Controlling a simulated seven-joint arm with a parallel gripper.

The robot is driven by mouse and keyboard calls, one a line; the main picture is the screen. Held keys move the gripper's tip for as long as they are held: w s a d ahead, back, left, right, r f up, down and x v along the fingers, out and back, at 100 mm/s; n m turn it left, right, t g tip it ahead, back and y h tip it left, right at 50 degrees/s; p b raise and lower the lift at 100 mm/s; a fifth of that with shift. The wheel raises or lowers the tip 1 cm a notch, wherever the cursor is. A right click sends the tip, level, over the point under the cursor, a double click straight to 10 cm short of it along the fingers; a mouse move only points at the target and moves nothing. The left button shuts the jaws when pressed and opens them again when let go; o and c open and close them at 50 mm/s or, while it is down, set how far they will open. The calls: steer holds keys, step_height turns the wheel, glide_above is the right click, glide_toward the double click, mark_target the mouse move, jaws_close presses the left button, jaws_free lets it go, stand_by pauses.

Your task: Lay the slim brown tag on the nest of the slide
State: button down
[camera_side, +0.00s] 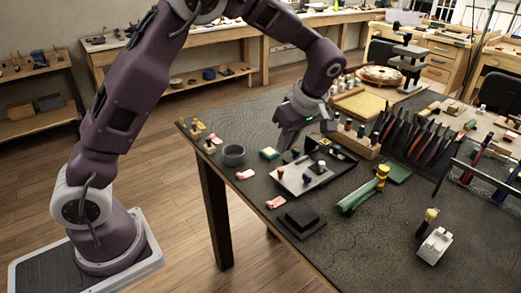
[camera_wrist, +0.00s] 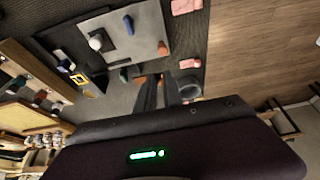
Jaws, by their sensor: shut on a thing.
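My gripper (camera_side: 285,148) hangs over the left part of the mat, just behind a pale grey plate (camera_side: 296,185). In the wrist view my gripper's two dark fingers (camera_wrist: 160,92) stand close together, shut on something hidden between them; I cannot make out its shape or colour. The plate (camera_wrist: 145,22), which looks like the slide, lies ahead of the fingertips. An orange-brown piece (camera_wrist: 164,48) is at the plate's near corner.
Pink pieces (camera_side: 276,202) and a grey ring (camera_side: 233,155) lie left of the plate. A black block (camera_side: 302,220) sits in front, a green tool (camera_side: 357,195) to the right. A wooden block with pegs (camera_side: 355,142) and a plier rack (camera_side: 402,133) stand behind.

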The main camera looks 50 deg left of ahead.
glide_above(302, 166)
steer(key=d, duration=0.1)
steer(key=shift+d+f, duration=0.15)
steer(key=shift+f, duration=0.7)
steer(key=shift+f, duration=2.5)
steer(key=shift+f, duration=0.45)
steer(key=c, duration=1.4)
jaws_free()
steer(key=shift+r, duration=0.1)
